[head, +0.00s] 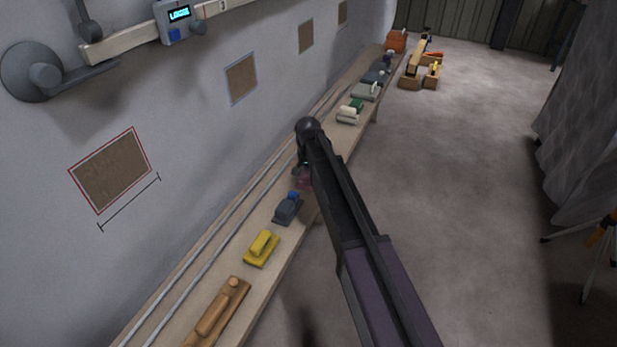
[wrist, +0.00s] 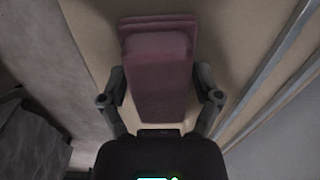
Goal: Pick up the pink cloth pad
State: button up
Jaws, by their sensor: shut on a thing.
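The pink cloth pad (wrist: 160,80) is a dusky pink block on a flat base of the same colour, and it fills the middle of the wrist view. My gripper (wrist: 161,88) is shut on it, with one finger against each long side. In the head view only a small pinkish patch of the pad (head: 305,180) shows beside my arm, above or on the bench; the rest is hidden by the arm. I cannot tell whether the pad touches the bench top.
The long narrow wooden bench (head: 195,290) runs along the wall, with metal rails at its back. A dark grey block (head: 287,210), a yellow block (head: 262,248) and a wooden plane-like tool (head: 219,312) stand nearer. Several more tools stand farther along.

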aim_at(308, 171)
jog(key=shift+r, duration=0.15)
notch_tip(308, 171, up, 10)
jog(key=p, duration=1)
jog(key=shift+f, duration=0.2)
jog(key=o, duration=0.6)
jog(key=c, duration=0.5)
jog(key=shift+o, duration=0.2)
notch_tip(308, 171, up, 19)
jog(key=p, duration=1.9)
jog(key=shift+w, duration=0.1)
